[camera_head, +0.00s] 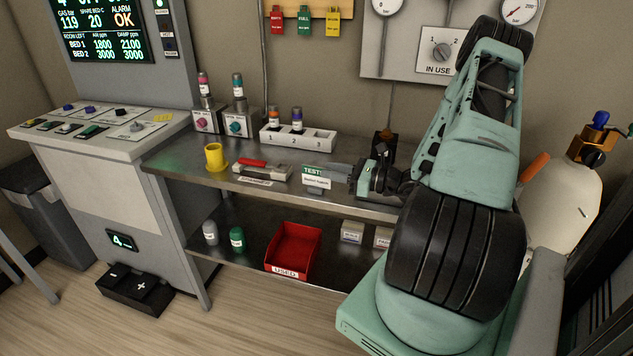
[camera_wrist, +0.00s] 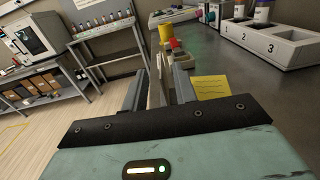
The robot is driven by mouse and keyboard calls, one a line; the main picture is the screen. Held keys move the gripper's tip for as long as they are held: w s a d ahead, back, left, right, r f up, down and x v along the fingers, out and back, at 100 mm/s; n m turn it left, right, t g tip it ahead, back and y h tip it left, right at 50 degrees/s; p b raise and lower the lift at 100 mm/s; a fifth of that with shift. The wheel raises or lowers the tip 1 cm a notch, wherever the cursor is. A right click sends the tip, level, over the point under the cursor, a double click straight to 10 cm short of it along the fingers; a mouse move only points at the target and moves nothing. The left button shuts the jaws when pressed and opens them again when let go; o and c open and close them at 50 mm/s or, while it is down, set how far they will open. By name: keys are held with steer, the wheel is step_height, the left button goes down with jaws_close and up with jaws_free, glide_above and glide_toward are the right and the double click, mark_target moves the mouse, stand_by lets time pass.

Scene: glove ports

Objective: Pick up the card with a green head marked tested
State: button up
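The card with a green head reading "TEST…" (camera_head: 313,176) stands upright near the front edge of the steel bench, its white lower part facing the head camera. The end of its heading is cut off from view. My gripper (camera_head: 335,172) reaches in from the right, low over the bench, with its fingertips at the card. In the wrist view my gripper's two fingers (camera_wrist: 161,85) are apart, and a thin pale upright piece, seems the card edge-on (camera_wrist: 154,88), is between them. I see no clear contact on both sides.
A tray with a red tool (camera_head: 262,172) and a yellow cup (camera_head: 215,157) are left of the card. A numbered white rack (camera_head: 298,138) stands behind. A yellow note (camera_wrist: 211,87) lies beside my fingers. A red "USED" bin (camera_head: 295,248) sits on the lower shelf.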

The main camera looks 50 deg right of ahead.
mark_target(316, 168)
steer(key=p+x, duration=0.1)
steer(key=x, duration=0.4)
steer(key=shift+d+f+p, duration=0.1)
steer(key=shift+f+p, duration=0.05)
steer(key=shift+p, duration=0.25)
jaws_close()
